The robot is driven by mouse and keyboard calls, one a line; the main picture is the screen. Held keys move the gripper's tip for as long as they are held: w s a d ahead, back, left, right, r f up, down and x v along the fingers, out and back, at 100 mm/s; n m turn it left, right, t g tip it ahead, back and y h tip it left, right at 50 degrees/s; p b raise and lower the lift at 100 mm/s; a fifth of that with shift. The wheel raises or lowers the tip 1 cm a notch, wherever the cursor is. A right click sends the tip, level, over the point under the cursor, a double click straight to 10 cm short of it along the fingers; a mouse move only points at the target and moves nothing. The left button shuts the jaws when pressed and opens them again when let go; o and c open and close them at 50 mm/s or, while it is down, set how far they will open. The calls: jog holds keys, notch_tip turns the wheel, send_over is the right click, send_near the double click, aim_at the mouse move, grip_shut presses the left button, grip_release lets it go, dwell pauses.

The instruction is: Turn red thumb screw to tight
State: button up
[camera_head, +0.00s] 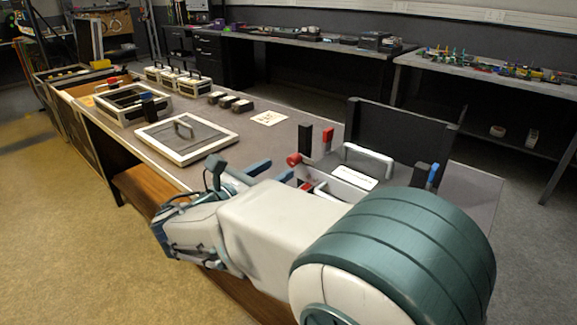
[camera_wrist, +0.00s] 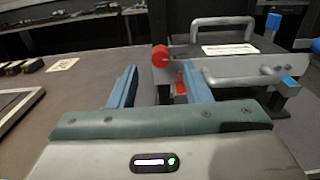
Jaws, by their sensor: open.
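The red thumb screw (camera_wrist: 161,56) shows as a round red knob at the upper middle of the wrist view, on the near left corner of a grey case. In the head view the red knob (camera_head: 294,160) stands just beyond my gripper. My gripper (camera_wrist: 160,82) is open, with its two blue fingers apart and nothing between them but table and the case's left edge. The knob appears ahead of the fingertips, between them in the picture and nearer the right one. It looks apart from both fingers, though the exact distance cannot be told.
The case (camera_head: 345,183) has a raised black lid (camera_head: 400,128) and pale handles. Black and red upright levers (camera_head: 327,138) stand behind the knob. A blue-tipped lever (camera_head: 433,176) is at the right. A white-framed panel (camera_head: 187,150) lies left; the table between is mostly clear.

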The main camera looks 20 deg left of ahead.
aim_at(290, 161)
jog(key=shift+b+x, duration=0.3)
jog(key=shift+x, duration=2.35)
grip_shut()
